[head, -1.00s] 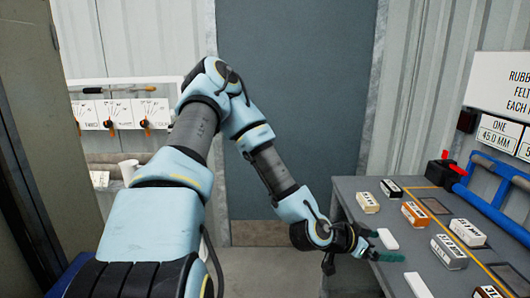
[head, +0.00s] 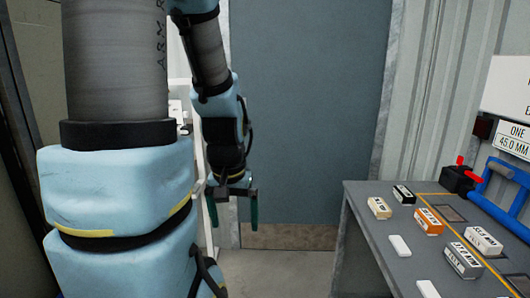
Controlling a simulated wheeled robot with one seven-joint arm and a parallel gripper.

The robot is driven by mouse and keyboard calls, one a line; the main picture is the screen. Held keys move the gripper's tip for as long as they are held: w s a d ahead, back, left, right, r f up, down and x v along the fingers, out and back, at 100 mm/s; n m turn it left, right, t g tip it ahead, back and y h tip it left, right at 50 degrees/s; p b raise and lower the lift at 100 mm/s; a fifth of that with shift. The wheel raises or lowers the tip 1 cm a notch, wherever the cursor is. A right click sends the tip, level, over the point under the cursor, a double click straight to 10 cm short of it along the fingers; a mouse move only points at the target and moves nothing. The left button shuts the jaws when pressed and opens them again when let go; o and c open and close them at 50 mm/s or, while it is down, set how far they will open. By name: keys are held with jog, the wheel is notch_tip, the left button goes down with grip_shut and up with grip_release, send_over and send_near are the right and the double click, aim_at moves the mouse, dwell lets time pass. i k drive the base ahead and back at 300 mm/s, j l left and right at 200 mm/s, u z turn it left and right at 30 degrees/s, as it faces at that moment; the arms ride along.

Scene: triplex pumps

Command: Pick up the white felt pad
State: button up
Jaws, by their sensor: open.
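A plain white flat piece (head: 400,246) lies on the grey bench, near its left edge. A second plain white piece (head: 428,289) lies nearer to me, partly cut off by the bottom of the head view. I cannot tell which of them is the white felt pad. My gripper (head: 233,209) hangs pointing down to the left of the bench, well apart from both pieces. Its two green fingers are spread and nothing is between them.
The grey bench (head: 362,246) holds several labelled blocks: cream (head: 379,208), black-and-white (head: 404,195), orange (head: 429,221), grey (head: 457,261) and white (head: 483,241). Free floor lies left of the bench.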

aim_at(482, 240)
jog(key=z, duration=1.25)
jog(key=i+j+u, duration=0.1)
jog(key=i+j, duration=0.65)
jog(key=i, duration=0.15)
jog(key=u, duration=0.05)
